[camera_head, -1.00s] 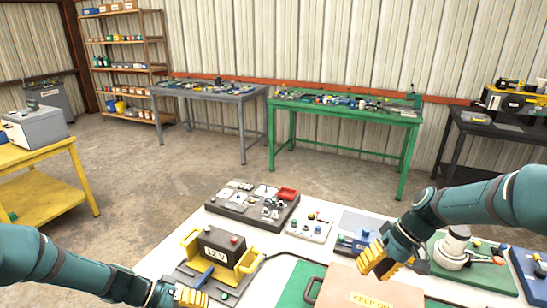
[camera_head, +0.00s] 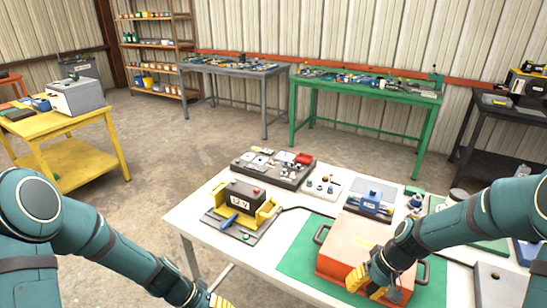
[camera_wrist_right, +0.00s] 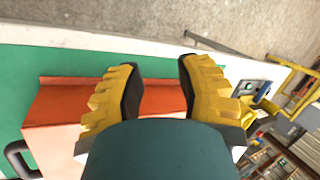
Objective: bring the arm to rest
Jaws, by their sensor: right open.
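My right gripper (camera_head: 378,281) is open, at the front edge of an orange box (camera_head: 345,240) on the white table. In the right wrist view its two yellow fingers (camera_wrist_right: 160,90) are spread apart, with the orange box (camera_wrist_right: 62,108) behind them.
The white table (camera_head: 190,222) holds a green mat (camera_head: 296,258), a 12 V battery (camera_head: 243,197) in a yellow holder and several small trays. A yellow table (camera_head: 75,165) stands at the left, a green bench (camera_head: 372,93) at the back. The floor between is clear.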

